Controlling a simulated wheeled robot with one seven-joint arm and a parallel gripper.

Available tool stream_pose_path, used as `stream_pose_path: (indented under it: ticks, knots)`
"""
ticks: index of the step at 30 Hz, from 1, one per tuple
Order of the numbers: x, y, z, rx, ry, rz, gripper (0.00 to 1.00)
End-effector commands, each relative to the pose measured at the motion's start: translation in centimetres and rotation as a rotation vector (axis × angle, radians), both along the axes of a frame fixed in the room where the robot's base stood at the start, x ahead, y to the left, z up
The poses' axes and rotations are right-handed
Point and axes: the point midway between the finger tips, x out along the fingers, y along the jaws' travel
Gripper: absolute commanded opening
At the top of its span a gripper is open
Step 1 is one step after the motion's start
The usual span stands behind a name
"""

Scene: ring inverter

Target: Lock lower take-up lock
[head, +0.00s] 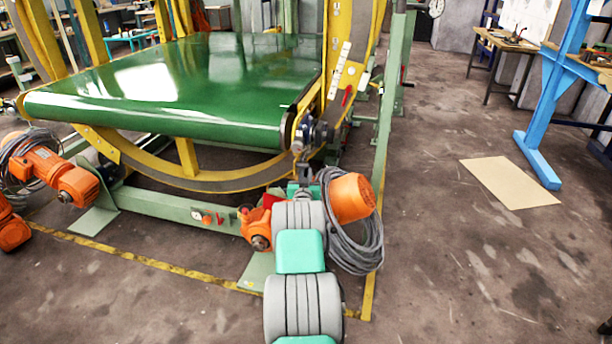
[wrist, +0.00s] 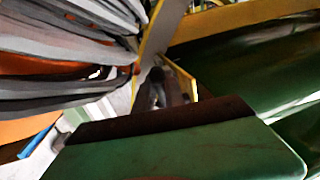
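I cannot tell for sure which part is the lower take-up lock. A dark round fitting (head: 320,131) sits at the near right end of the green belt roller, on the yellow side frame. A small red lever (head: 347,95) stands on that frame above it. My gripper (head: 303,163) is a small dark shape just below the fitting, close to it; contact cannot be told. In the wrist view a dark, blurred shape (wrist: 157,90) lies beyond a green, dark-edged block, and I cannot make out separate fingers. Whether my gripper is open or shut is unclear.
An orange motor (head: 350,197) with looped grey cables (head: 358,248) is close at the right of my arm. The green belt (head: 180,85) and yellow curved frame (head: 215,180) flank the left. The floor (head: 450,270) at right is open around a tan sheet (head: 509,182).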

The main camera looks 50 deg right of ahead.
Motion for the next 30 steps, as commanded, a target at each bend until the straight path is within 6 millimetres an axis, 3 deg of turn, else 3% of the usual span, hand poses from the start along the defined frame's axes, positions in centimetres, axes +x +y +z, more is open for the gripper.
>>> stream_pose_path:
  ticks: [4, 23, 30]
  knots:
    - [-0.04, 0.00, -0.01, 0.000, 0.000, -0.001, 0.00]
    - [0.06, -0.27, -0.88, -0.055, -0.024, -0.001, 0.00]
    - [0.10, -0.38, 0.01, -0.093, -0.039, -0.002, 0.00]
